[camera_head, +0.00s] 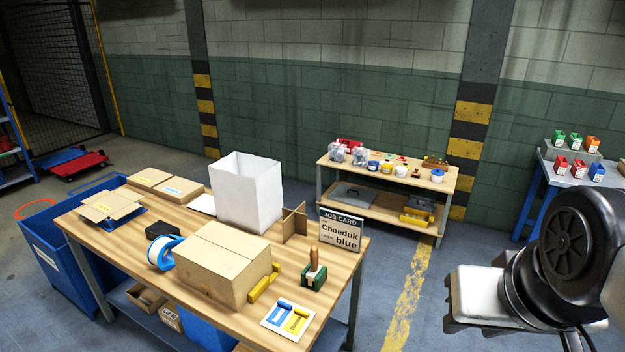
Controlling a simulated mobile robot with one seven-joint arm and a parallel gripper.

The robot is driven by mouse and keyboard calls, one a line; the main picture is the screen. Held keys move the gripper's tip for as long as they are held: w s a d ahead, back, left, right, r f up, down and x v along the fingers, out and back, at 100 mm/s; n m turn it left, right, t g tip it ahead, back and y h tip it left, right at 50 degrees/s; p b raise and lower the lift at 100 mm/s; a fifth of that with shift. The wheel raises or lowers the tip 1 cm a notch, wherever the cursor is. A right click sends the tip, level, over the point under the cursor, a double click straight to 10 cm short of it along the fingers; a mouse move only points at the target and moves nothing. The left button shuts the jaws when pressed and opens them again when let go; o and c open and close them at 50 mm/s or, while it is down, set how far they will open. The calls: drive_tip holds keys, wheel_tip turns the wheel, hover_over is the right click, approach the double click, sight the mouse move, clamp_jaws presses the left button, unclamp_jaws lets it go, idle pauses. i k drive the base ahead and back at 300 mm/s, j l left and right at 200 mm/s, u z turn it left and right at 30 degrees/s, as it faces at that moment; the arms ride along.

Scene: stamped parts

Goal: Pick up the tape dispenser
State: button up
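A round blue and white item (163,252), which looks like a tape roll or tape dispenser, stands on the wooden table, just left of a closed cardboard box (215,270). The box hides part of its right side. My gripper (482,322) is at the lower right, above the floor and well to the right of the table, far from the blue item. Its fingers are not clear enough to tell whether it is open or shut.
The table (333,270) also holds a tall white open box (245,195), a job card sign (341,230), a stamp in a green holder (314,272), a yellow tool (260,286) and a black block (161,230). A low bench (445,182) stands behind. Floor between table and gripper is clear.

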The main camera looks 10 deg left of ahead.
sight(156, 250)
drive_tip(key=j+z, duration=0.3)
drive_tip(key=i+j+z, duration=0.1)
drive_tip(key=j+z, duration=0.15)
drive_tip(key=j, duration=2.45)
drive_tip(key=i+j, duration=0.1)
drive_tip(key=j, duration=2.05)
